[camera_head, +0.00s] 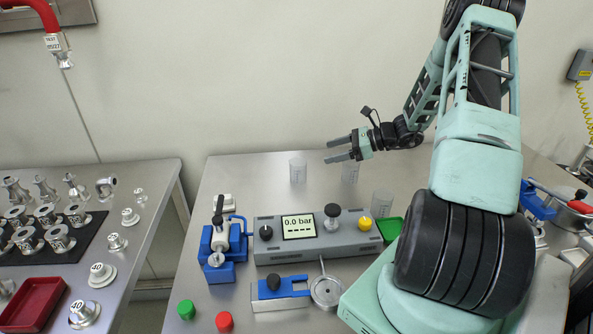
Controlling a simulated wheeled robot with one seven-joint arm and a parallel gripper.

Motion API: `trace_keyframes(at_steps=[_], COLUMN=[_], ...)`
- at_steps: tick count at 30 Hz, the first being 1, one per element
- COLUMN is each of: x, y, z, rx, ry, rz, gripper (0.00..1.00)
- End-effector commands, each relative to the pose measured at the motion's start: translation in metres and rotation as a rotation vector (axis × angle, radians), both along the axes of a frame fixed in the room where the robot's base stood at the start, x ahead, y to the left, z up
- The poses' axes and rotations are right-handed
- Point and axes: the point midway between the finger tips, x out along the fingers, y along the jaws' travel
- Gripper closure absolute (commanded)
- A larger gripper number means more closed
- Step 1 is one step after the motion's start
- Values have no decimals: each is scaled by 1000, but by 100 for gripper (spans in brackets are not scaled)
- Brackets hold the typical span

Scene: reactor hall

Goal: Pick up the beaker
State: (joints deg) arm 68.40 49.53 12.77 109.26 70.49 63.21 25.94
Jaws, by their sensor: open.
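Three small clear beakers stand upright on the steel table. One beaker (298,171) is at the back, left of my gripper. A second beaker (350,173) is just below my gripper in the picture, its top partly covered by the gripper. A third beaker (382,204) stands nearer, by the right end of the grey instrument. My gripper (327,151) is open and empty, its fingers pointing left. It appears above the table; its exact height and depth relative to the beakers cannot be told.
A grey instrument (357,240) reading 0.0 bar crosses the table's middle. Blue clamps (222,252), a round gauge (327,291), a green tray (390,229) and green (186,309) and red (224,321) caps lie around it. The table's back left is mostly clear.

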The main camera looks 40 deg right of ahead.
Motion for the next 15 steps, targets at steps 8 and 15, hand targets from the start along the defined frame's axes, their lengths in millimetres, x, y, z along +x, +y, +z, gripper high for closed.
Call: trace_keyframes(at_steps=[8,15], x=[43,61], y=[34,47], z=[-20,-31], rx=[1,-2], ry=[2,1], rz=[5,1], gripper=[26,26])
